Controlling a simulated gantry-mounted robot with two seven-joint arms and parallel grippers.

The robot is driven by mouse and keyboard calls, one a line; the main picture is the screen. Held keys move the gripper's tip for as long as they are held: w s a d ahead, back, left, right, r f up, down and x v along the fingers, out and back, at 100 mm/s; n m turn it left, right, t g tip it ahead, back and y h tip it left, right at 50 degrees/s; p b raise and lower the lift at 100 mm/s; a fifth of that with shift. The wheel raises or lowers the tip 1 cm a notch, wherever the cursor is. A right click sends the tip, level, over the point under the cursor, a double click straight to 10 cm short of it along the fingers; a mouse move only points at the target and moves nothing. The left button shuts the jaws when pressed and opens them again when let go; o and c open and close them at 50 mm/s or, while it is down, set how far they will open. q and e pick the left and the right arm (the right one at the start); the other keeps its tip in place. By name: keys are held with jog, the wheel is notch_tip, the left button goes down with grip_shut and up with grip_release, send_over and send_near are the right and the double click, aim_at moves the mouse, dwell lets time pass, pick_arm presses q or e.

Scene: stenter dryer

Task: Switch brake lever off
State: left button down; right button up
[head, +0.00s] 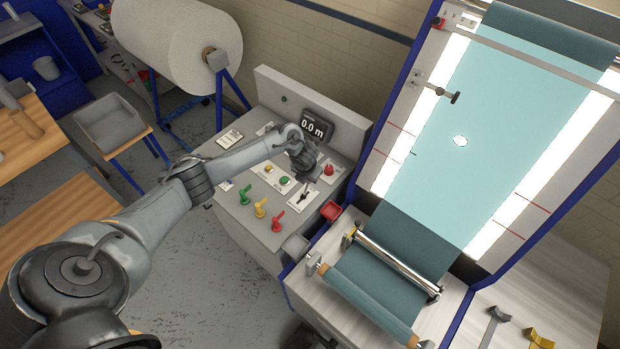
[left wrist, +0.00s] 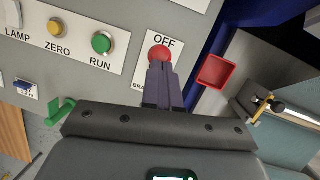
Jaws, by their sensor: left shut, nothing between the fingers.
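The brake lever's white plate (left wrist: 163,42) is marked OFF at its upper end in the left wrist view; the label below is partly covered and reads "BRA". A red ball knob (left wrist: 160,54) shows just below OFF. My left gripper (left wrist: 160,72) is shut, and its fingertips are right at the knob's lower side; I cannot tell if they touch. The fingers hide the rest of the lever. In the head view my left gripper (head: 306,176) is low over the control panel (head: 225,172), beside the plate (head: 299,203). My right gripper is not in view.
Green (head: 243,196), yellow (head: 260,209) and red (head: 278,221) levers stand along the panel's front. The RUN button (left wrist: 102,42) and ZERO button (left wrist: 57,27) are left of the plate. A red tray (left wrist: 215,71) lies to its right. A display (head: 314,127) stands behind.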

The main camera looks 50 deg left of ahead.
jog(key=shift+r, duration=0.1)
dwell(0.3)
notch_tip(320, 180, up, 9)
jog(key=p, duration=0.9)
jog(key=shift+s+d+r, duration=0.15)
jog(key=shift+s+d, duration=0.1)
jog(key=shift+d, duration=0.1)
